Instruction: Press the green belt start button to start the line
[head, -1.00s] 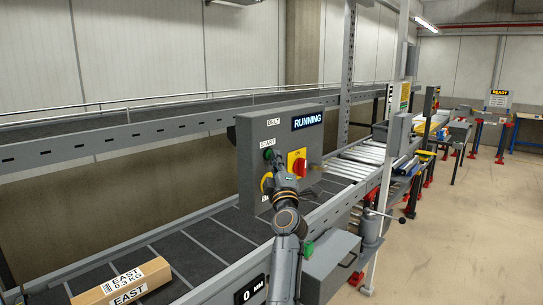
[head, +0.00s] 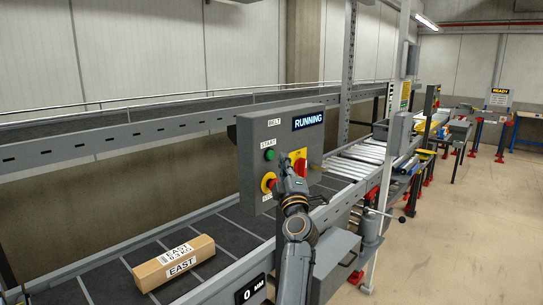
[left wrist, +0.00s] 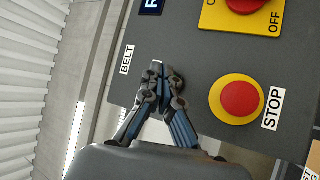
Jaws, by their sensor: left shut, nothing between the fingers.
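The green start button (head: 270,154) is on a grey control box (head: 252,135), under a START label. The display (head: 308,120) on the box reads RUNNING. My left gripper (head: 286,163) is shut and empty in front of the box, right of the green button in the head view. In the left wrist view its closed fingertips (left wrist: 157,70) point at the panel, and no green shows there. A dark round edge shows beside the fingertips. Whether the fingers touch the panel I cannot tell. My right gripper is not in view.
A red STOP button on yellow (left wrist: 240,98) and a red-and-yellow OFF switch (head: 298,162) are close by on the panel. A cardboard box labelled EAST (head: 174,262) lies on the dark belt (head: 110,290). Rollers (head: 355,165) continue beyond the box.

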